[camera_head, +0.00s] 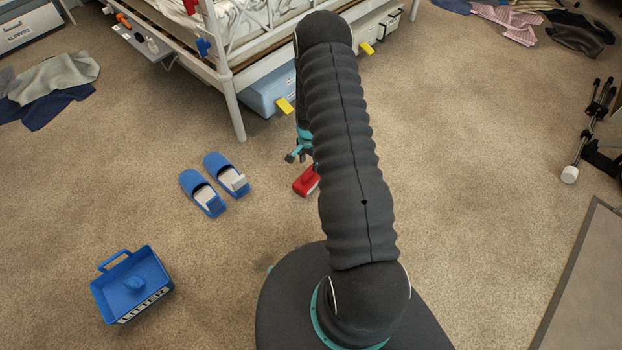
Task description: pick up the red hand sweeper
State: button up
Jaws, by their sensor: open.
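The red hand sweeper (305,182) lies on the carpet near the middle of the head view. Its right part is hidden behind my arm. My gripper (291,157) shows only in part, with a teal fingertip to the left of my arm. It is open and appears just above the sweeper in the picture. I cannot tell its exact height over the sweeper. No contact between them is visible.
Blue slippers (214,183) lie left of the sweeper. A blue litter tray (133,285) sits at lower left. A white bed frame (235,108) stands behind, with a blue storage box (266,97) under it. Open carpet lies to the right.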

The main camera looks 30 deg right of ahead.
aim_at(309, 171)
jog(key=shift+s+a+f, duration=0.1)
jog(key=shift+s+f, duration=0.05)
jog(key=shift+f, duration=1.4)
jog(key=shift+s+f, duration=0.15)
jog(key=shift+f, duration=1.35)
grip_shut()
